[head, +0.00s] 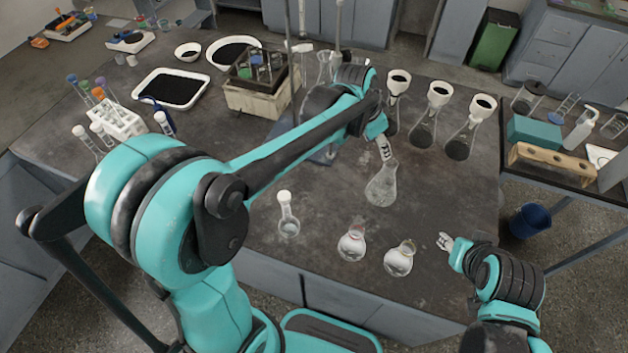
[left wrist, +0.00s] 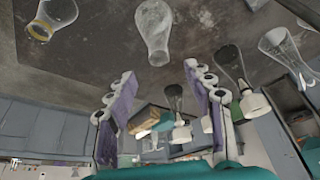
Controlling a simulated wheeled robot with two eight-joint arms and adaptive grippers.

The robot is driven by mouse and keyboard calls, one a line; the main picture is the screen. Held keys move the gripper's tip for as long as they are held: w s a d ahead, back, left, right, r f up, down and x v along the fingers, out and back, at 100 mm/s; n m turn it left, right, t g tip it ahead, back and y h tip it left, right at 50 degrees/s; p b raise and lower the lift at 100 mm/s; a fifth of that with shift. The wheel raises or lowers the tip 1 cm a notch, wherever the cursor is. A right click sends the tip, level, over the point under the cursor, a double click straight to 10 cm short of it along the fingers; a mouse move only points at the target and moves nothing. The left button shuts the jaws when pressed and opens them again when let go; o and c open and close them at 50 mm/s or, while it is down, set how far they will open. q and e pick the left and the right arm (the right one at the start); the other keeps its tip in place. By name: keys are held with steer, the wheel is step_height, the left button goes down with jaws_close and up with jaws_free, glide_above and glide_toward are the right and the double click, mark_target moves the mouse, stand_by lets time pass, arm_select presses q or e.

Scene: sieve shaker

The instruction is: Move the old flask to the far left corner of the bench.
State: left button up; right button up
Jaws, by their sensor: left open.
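A tall clear glass flask (head: 382,187) stands on the dark bench (head: 330,200), right of its middle; I take it as the old flask, but no label shows. It also shows in the left wrist view (left wrist: 154,28), upside down in the picture, beyond the fingertips. My left gripper (head: 384,148) is right at the flask's neck in the head view and hides part of it. In the left wrist view its fingers (left wrist: 158,75) are apart with nothing between them. My right gripper (head: 445,242) is beside the bench's right front part; its fingers are too small to read.
Two round flasks (head: 351,243) (head: 399,258) and a small stoppered flask (head: 288,222) stand in front. Several dark-filled flasks with white tops (head: 425,125) stand behind. At the far left are a black-filled tray (head: 172,89) and a tube rack (head: 118,120).

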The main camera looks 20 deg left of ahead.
arm_select(q)
steer(key=s+a+n+t+y, duration=0.1)
steer(key=s+a+n, duration=0.3)
steer(key=s, duration=0.6)
steer(key=s+a+n+t+y, duration=0.1)
steer(key=s+a+n, duration=0.3)
steer(key=s+a, duration=0.4)
steer(key=s+t, duration=0.1)
steer(key=s, duration=0.2)
steer(key=shift+s+a+r+t+y, duration=0.2)
steer(key=shift+a+t+y, duration=0.1)
steer(key=shift+a+y, duration=0.1)
arm_select(e)
steer(key=shift+s+r, duration=0.1)
steer(key=shift+s, duration=0.05)
arm_select(q)
steer(key=shift+s, duration=0.1)
arm_select(e)
steer(key=shift+s, duration=0.1)
